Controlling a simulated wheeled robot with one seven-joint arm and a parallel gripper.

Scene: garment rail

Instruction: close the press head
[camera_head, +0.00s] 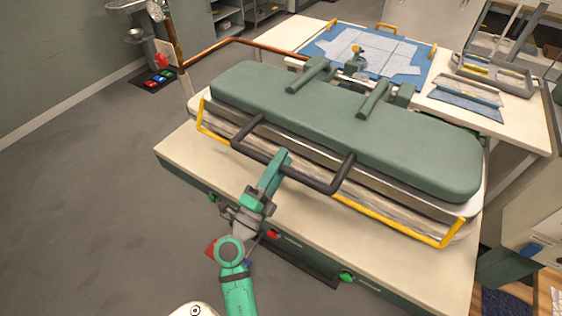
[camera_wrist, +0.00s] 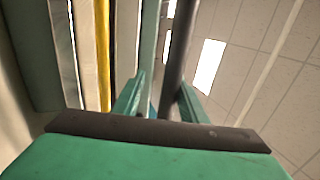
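The press head (camera_head: 340,125) is a long green padded lid with a dark handle (camera_head: 318,186) along its front. It lies roughly level over the pale lower bed (camera_head: 395,222). Whether the two touch all along cannot be told. My gripper (camera_head: 283,158) is at the left-middle part of the handle, in front of the head. In the wrist view, the two green fingers (camera_wrist: 160,98) stand apart, with the dark handle (camera_wrist: 177,50) running between them. A narrow gap shows beside the bar, so the fingers do not look clamped on it.
A yellow bar (camera_head: 385,222) runs around the front of the bed. The press stands on a cream table (camera_head: 185,153) with coloured buttons on its front. Behind is a worktop with a blue mat (camera_head: 330,45) and a grey tray (camera_head: 495,75).

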